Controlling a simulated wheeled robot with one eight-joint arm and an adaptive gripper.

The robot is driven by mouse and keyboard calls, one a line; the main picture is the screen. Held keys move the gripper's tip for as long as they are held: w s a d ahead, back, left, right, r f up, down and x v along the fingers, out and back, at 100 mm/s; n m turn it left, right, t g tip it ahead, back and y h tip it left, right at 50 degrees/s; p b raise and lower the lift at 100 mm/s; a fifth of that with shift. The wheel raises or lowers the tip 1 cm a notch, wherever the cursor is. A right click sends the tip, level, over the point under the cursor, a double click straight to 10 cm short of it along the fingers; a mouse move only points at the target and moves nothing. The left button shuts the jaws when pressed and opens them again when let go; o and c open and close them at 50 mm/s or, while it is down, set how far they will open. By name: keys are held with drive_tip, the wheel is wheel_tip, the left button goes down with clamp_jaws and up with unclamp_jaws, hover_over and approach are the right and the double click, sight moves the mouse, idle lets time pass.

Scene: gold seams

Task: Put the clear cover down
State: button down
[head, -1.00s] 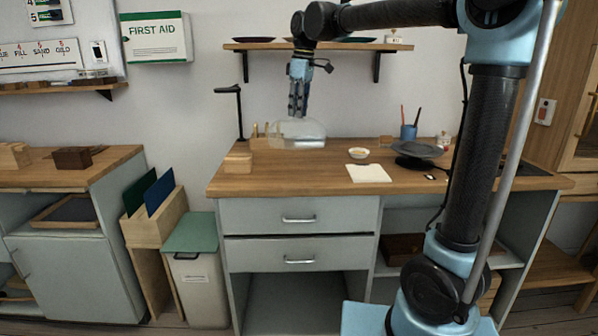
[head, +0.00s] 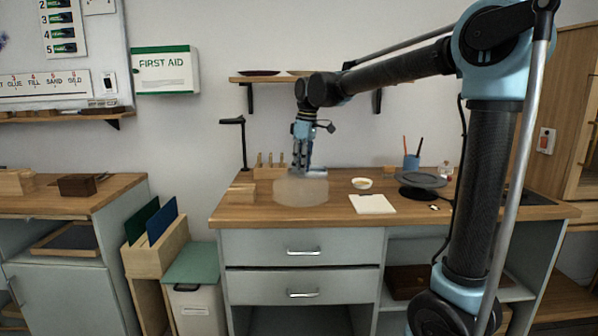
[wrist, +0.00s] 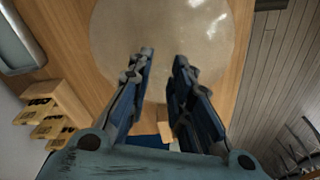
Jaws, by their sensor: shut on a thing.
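The clear cover (head: 300,191) is a pale, see-through rounded shape over the left-middle of the wooden workbench (head: 330,213). Whether its rim touches the bench top, I cannot tell. My gripper (head: 302,171) points down at the top of the cover and is shut on it. In the wrist view the cover (wrist: 150,30) is a large, pale round shape beyond the fingertips of my gripper (wrist: 164,58). A gap shows between the two fingers, and the part they grip is hard to make out.
To the right are a small bowl (head: 362,184), a white sheet (head: 372,204), a dark turntable (head: 422,181) and a brush cup (head: 411,163).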

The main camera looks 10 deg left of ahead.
drive_tip(key=shift+f, duration=0.8)
drive_tip(key=c, duration=1.5)
unclamp_jaws()
drive_tip(key=shift+f, duration=0.1)
drive_tip(key=shift+o, duration=0.2)
